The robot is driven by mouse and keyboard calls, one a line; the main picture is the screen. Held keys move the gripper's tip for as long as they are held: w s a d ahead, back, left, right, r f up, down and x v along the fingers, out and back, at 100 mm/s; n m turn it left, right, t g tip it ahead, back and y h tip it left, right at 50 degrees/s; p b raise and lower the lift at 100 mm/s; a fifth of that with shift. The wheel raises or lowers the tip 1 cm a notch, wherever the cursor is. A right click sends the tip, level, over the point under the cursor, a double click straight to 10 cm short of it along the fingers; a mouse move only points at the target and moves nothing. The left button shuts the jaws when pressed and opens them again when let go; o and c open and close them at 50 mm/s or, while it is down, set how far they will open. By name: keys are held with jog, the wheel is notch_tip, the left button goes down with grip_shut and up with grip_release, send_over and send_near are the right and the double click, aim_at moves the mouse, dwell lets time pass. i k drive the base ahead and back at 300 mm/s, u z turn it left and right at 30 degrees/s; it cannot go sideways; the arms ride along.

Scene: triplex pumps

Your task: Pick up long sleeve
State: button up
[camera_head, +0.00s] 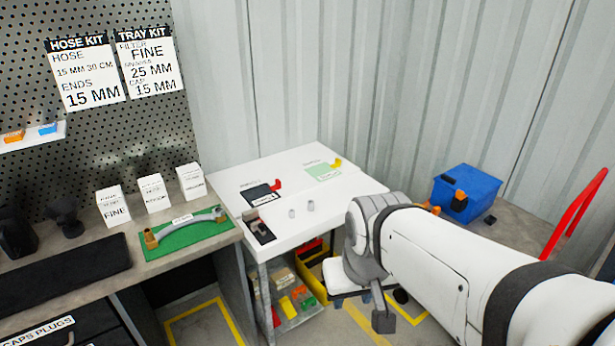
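Two small grey cylinders stand on the white table, a left one (291,213) and a right one (310,206). They look like sleeves, but they are too small here to tell which is the long one. My white and grey arm reaches in from the lower right, its wrist to the right of the cylinders and apart from them. A dark block at the arm's end, my gripper (383,320), hangs low in front of the table's right side. Its fingers cannot be made out, and nothing is clearly held in it.
The white table (262,231) also carries a black tray with a red part, a green tray with a yellow part and a dark fixture (260,228). A workbench with a hose on a green mat (187,238) stands left. A blue bin (465,192) is right.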

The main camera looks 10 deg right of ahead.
aim_at(310, 202)
jog(key=z, duration=0.4)
jog(key=i, duration=1.65)
jog(key=u, duration=0.6)
